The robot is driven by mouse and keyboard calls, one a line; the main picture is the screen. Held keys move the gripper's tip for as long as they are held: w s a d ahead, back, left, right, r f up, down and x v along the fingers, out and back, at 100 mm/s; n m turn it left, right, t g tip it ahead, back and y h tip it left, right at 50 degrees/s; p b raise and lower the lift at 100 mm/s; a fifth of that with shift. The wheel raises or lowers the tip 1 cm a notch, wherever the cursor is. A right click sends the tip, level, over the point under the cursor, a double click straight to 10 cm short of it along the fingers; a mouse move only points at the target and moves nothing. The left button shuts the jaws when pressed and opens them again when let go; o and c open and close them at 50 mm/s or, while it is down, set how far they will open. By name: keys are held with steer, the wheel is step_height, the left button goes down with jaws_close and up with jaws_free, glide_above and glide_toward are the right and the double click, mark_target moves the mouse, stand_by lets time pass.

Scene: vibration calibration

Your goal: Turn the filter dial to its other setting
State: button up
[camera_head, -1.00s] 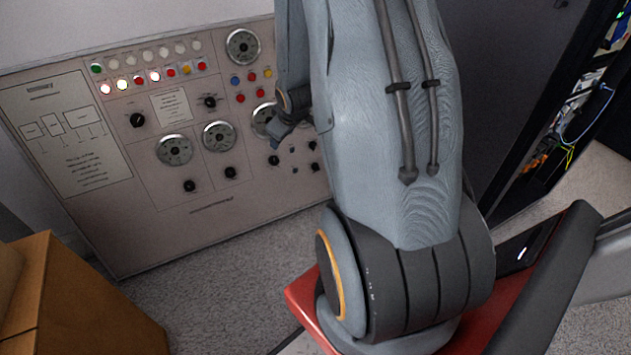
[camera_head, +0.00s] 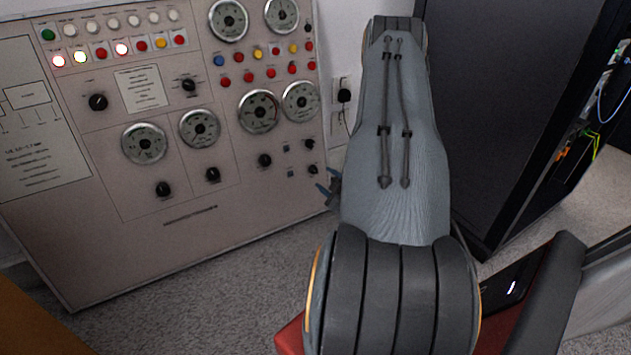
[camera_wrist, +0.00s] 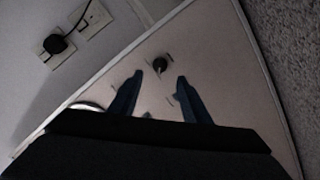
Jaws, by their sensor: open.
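The control panel (camera_head: 190,235) stands at the left of the head view with several black knobs and round gauges. I cannot read the labels, so I cannot tell which knob is the filter dial. My gripper (camera_head: 331,189) shows only partly in the head view, beside the panel's lower right edge; my arm hides the rest. In the wrist view my gripper (camera_wrist: 158,87) is open and empty, with two dark blue fingers apart. A black knob (camera_wrist: 159,64) on the panel lies just beyond the gap between the fingertips. I cannot tell whether they touch the panel.
A wall socket with a black plug (camera_head: 344,96) is right of the panel; the plug also shows in the wrist view (camera_wrist: 55,43). A dark rack (camera_head: 520,110) stands at the right. A brown box (camera_head: 35,320) is at the lower left. Grey carpet (camera_head: 210,295) lies clear before the panel.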

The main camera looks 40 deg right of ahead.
mark_target(316, 172)
steer(key=shift+b+x, duration=1.8)
steer(key=shift+x, duration=2.1)
steer(key=shift+d, duration=0.1)
steer(key=c, duration=1)
